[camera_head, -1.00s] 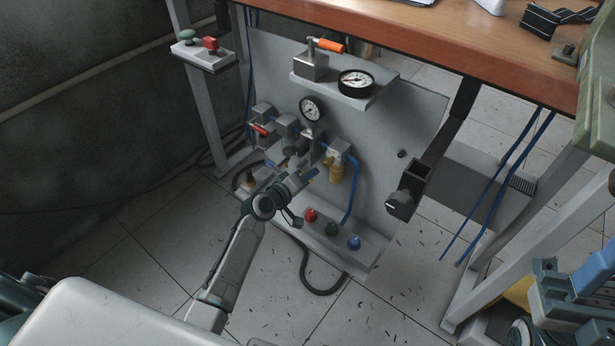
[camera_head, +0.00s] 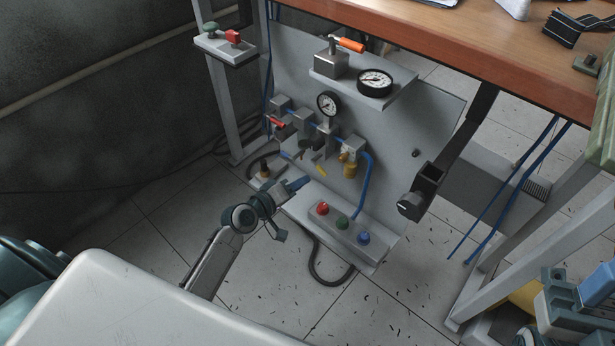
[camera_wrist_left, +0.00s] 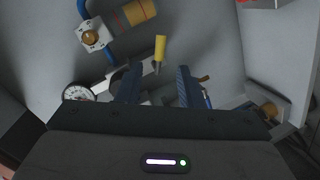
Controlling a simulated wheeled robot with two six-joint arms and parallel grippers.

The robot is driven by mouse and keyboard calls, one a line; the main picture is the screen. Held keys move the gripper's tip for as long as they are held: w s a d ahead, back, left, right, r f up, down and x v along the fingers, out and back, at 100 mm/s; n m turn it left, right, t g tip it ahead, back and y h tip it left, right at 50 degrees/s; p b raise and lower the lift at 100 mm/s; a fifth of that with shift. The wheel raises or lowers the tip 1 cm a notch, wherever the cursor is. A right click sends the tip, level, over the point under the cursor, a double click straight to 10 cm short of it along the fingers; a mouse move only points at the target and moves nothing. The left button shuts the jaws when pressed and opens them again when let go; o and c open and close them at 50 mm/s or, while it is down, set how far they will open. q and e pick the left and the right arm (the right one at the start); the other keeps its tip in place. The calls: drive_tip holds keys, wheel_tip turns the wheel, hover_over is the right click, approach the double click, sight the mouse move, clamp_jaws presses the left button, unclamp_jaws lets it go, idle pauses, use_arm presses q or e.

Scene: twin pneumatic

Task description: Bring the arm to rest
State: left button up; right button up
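My left arm comes in from the bottom of the head view and reaches towards the grey pneumatic panel (camera_head: 390,130). My left gripper (camera_head: 302,183) is a little in front of the panel's lower part, left of the button box (camera_head: 336,226). In the left wrist view the two dark blue fingers (camera_wrist_left: 157,78) stand apart with nothing between them, so it is open and empty. A yellow lever (camera_wrist_left: 160,50) shows beyond the fingertips, apart from them. Parts of my right arm (camera_head: 570,305) seem to show at the lower right; its fingers cannot be made out.
The panel carries a gauge (camera_head: 328,104), valves with blue hoses, and a shelf with a second gauge (camera_head: 375,83). A wooden bench (camera_head: 450,40) overhangs it. A black hose (camera_head: 325,280) lies on the floor.

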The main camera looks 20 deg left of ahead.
use_arm(q)
drive_tip(key=shift+s+a, duration=0.1)
drive_tip(key=shift+s, duration=0.2)
